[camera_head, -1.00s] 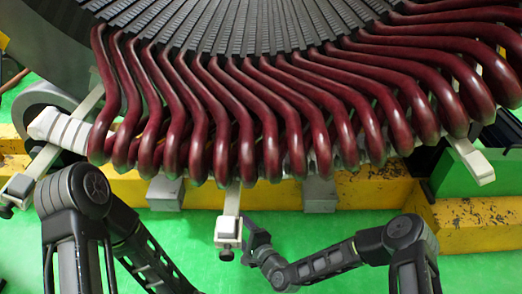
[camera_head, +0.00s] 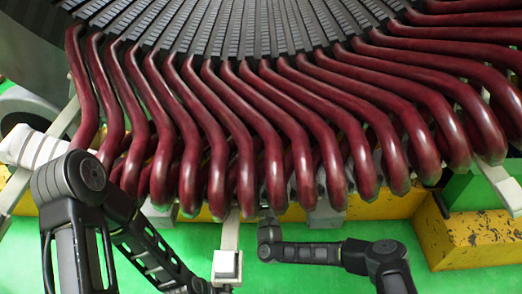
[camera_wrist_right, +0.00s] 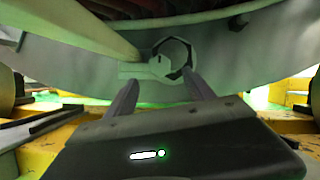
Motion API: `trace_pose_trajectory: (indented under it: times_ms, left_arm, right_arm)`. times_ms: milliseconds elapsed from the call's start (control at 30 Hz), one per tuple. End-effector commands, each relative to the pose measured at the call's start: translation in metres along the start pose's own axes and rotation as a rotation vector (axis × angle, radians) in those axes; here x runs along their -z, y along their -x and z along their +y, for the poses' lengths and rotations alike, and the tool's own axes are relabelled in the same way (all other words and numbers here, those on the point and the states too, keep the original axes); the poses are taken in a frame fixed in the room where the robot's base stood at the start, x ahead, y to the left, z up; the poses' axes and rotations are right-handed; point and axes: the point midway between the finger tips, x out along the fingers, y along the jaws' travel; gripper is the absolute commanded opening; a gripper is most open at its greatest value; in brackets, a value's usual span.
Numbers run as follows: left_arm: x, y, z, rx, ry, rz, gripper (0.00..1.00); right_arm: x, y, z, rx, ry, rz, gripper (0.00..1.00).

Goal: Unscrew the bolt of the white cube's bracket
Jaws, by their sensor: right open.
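A white cube (camera_head: 227,265) hangs at the lower end of a pale bracket bar (camera_head: 230,232) that comes down from under the red coils in the head view. In the right wrist view, a hexagonal bolt or nut with a dark outline (camera_wrist_right: 172,57) sits on the grey curved ring, beside a pale bar (camera_wrist_right: 85,30). My right gripper (camera_wrist_right: 162,78) is open, with its two fingers pointing at the bolt from below and nothing between them. In the head view my right wrist (camera_head: 268,238) is just right of the bracket, its fingers hidden under the coils. My left gripper is out of view.
Dark red coils (camera_head: 245,150) crowd the space above my right wrist. Yellow blocks (camera_head: 480,238) stand at the right on a green floor (camera_head: 330,280). Another pale bracket bar (camera_head: 495,180) sticks out at the right, under the coils.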

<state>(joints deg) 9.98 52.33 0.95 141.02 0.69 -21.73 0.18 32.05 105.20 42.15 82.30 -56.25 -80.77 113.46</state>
Motion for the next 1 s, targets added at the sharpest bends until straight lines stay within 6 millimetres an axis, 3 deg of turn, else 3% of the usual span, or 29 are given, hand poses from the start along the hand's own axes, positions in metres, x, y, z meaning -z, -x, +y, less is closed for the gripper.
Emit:
trace_pose_trajectory:
  times_ms: [167, 600, 933, 1000]
  left_arm:
    - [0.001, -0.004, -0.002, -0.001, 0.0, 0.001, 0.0]
    - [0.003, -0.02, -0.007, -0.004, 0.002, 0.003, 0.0]
    - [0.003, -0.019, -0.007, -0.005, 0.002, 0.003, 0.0]
    - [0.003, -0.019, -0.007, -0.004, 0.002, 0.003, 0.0]
  right_arm:
    - [0.001, -0.012, 0.0, 0.001, 0.002, -0.002, 0.62]
    - [0.001, -0.072, 0.0, 0.001, 0.002, -0.001, 0.62]
    - [0.0, -0.078, 0.0, 0.0, 0.002, 0.001, 0.62]
    - [0.0, -0.078, 0.0, 0.0, 0.002, 0.001, 0.58]
